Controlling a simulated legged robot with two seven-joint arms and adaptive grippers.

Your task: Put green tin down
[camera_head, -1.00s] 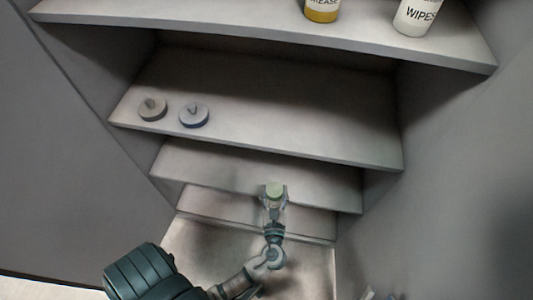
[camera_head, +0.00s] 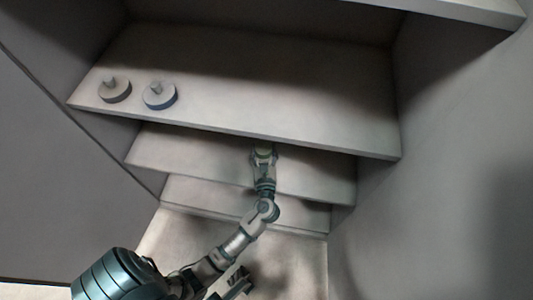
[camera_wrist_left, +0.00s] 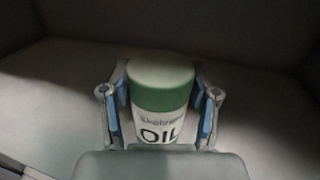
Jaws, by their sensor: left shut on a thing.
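The green tin (camera_wrist_left: 160,100) has a green lid and a white label reading "OIL". It stands upright between the two fingers of my left gripper (camera_wrist_left: 160,108) in the left wrist view, and they are shut on it. In the head view my left gripper (camera_head: 263,158) reaches in at the shelf (camera_head: 200,160) below the one with the two round lids. The tin (camera_head: 263,154) is mostly hidden there by the front edge of the shelf above and the fingers. I cannot tell whether its base touches the shelf.
Two grey round knobbed lids (camera_head: 115,90) (camera_head: 159,96) lie at the left of the shelf above (camera_head: 270,90). Its front edge is close over my left gripper. The shelf around the tin looks bare. A lower shelf (camera_head: 200,198) and side walls (camera_head: 450,150) bound the space.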

